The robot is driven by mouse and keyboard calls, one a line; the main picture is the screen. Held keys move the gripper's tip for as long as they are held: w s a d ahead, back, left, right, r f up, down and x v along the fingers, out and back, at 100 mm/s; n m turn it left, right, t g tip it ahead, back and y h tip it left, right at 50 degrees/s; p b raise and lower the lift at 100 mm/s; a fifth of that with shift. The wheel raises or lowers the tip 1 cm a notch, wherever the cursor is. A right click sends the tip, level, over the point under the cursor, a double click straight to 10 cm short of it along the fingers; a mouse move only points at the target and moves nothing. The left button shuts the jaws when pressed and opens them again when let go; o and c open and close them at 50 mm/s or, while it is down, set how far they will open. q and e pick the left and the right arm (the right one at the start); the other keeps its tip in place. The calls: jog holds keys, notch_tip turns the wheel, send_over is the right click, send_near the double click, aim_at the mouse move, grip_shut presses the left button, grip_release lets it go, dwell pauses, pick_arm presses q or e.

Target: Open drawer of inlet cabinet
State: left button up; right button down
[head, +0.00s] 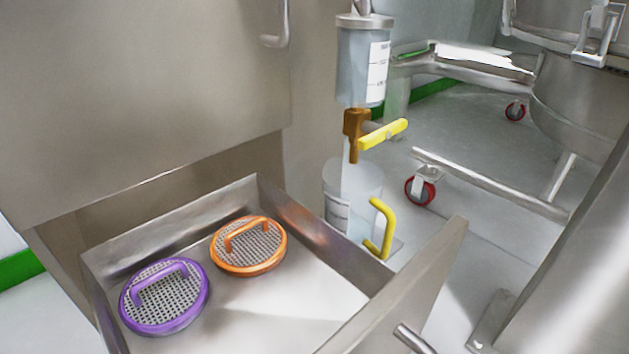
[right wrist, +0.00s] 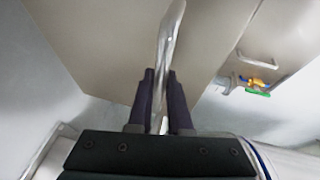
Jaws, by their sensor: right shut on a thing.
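The inlet cabinet's drawer (head: 330,235) is pulled out in the head view, its open top and inside showing. Two round mesh screens lie in it, one with a purple rim (head: 165,329) and one with an orange rim (head: 248,268). Its front panel (head: 405,290) stands at the right, with a metal bar handle (head: 412,340) cut off by the bottom edge. In the right wrist view my right gripper (right wrist: 161,78) is shut on a silvery metal bar, which looks like the drawer handle. My left gripper is out of view.
The cabinet's grey upper panel (head: 140,100) stands above the drawer. Right of it are a clear cylinder (head: 352,65), a yellow-handled valve (head: 383,134) and a jug (head: 345,195) with a yellow handle. A wheeled steel frame (head: 490,185) stands on the floor behind.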

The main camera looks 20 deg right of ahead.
jog(key=shift+s+d+r, duration=0.1)
jog(key=shift+s, duration=0.15)
jog(key=shift+s+d, duration=0.2)
jog(key=shift+s, duration=0.25)
jog(key=c, duration=0.8)
grip_release()
jog(key=shift+w, duration=0.1)
jog(key=shift+c, duration=0.2)
jog(key=s+r+p, duration=0.1)
jog(key=s+p, duration=0.2)
jog(key=s, duration=0.6)
jog(key=shift+s+a+r, duration=0.3)
jog(key=shift+s+r, duration=0.1)
